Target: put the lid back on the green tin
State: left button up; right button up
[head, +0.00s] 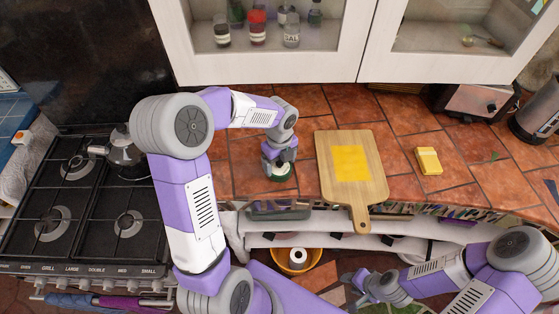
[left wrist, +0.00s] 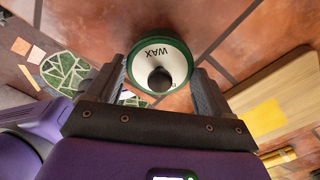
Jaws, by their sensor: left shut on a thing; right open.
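A round white lid (left wrist: 152,50) marked WAX, with a green rim and a dark knob, is between the fingers of my left gripper (left wrist: 160,88). The fingers are shut on its sides. In the head view my left gripper (head: 279,163) points down over the counter left of the cutting board, and the green and white edge (head: 279,176) shows under it. I cannot tell whether the green tin is beneath the lid; no separate tin shows. My right gripper (head: 354,282) is open and empty, low in front of the counter.
A wooden cutting board (head: 373,185) with a yellow sheet lies right of my left gripper. A yellow block (head: 429,161) lies further right. White cupboards (head: 270,68) overhang the back. The tiled counter between has bare room.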

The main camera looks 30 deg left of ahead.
pick_arm(q)
jog(key=o, duration=0.9)
jog(key=shift+r+p, duration=3.3)
jog(key=shift+r, duration=0.25)
jog(key=shift+f, duration=0.1)
jog(key=shift+c, duration=0.3)
grip_shut()
